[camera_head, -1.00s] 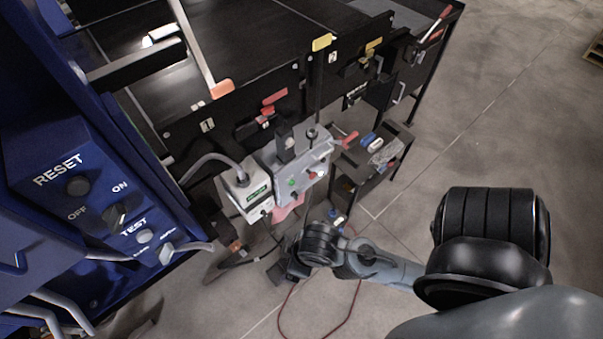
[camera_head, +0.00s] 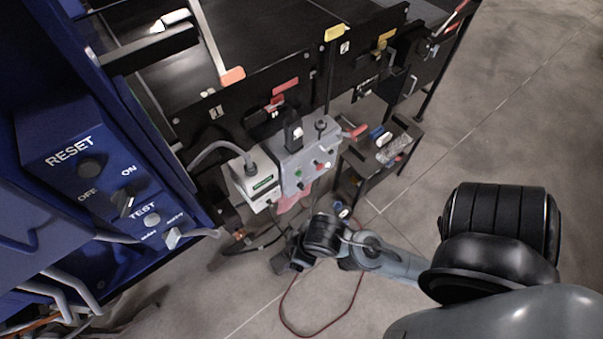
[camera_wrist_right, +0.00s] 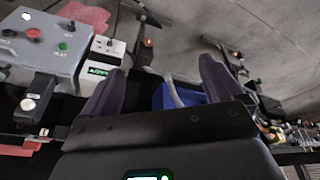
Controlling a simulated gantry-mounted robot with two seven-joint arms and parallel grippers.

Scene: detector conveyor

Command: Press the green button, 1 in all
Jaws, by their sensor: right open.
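The green button (camera_head: 299,172) is on the front of a grey control box (camera_head: 312,160) mounted on the conveyor's side. The button lies left of the fingers there. My left gripper is not in view.
A white box with a green display (camera_head: 258,185) stands beside the control box. A blue panel with RESET and TEST controls (camera_head: 60,125) fills the left. A small black cart (camera_head: 385,155) stands at right.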

